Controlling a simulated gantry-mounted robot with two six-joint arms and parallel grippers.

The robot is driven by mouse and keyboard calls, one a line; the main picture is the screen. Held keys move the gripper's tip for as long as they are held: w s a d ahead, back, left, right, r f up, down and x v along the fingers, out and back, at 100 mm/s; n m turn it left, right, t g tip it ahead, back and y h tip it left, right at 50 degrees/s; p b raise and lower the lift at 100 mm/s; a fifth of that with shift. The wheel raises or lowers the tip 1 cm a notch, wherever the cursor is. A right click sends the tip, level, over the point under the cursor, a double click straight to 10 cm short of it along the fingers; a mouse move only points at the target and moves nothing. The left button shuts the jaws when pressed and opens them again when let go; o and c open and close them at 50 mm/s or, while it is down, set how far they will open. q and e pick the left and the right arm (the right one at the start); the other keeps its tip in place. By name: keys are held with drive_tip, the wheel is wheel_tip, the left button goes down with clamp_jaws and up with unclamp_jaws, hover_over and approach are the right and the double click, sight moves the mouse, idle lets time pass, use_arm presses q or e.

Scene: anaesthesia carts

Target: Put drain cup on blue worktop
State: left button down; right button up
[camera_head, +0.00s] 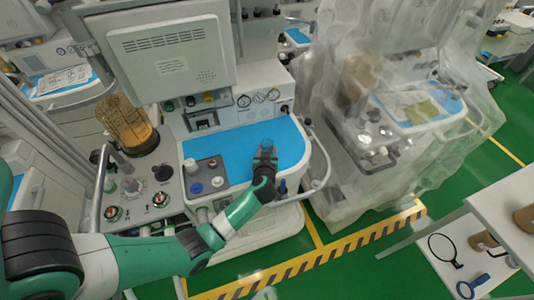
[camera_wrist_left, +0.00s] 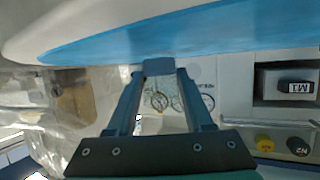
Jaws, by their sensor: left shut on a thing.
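My left gripper (camera_head: 266,153) is over the right part of the blue worktop (camera_head: 232,150) of the middle cart. It is shut on a small bluish cup (camera_head: 267,143), taken to be the drain cup; the fingers hide most of it. In the left wrist view a small grey-blue piece of the cup (camera_wrist_left: 158,67) shows between the fingertips of the left gripper (camera_wrist_left: 160,80), and the worktop (camera_wrist_left: 200,32) runs along the top. I cannot tell whether the cup touches the worktop. My right gripper is not clearly seen.
Knobs (camera_head: 205,175) stand on the worktop's left part. A monitor (camera_head: 165,55) and gauges (camera_head: 258,98) are behind. A metal rail (camera_head: 325,160) edges the right side. A plastic-covered cart (camera_head: 400,110) stands to the right. An amber canister (camera_head: 125,122) is at left.

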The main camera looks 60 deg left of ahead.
use_arm(q)
drive_tip(key=shift+f, duration=0.1)
drive_tip(key=shift+f, duration=0.15)
drive_tip(key=shift+c, duration=1.5)
unclamp_jaws()
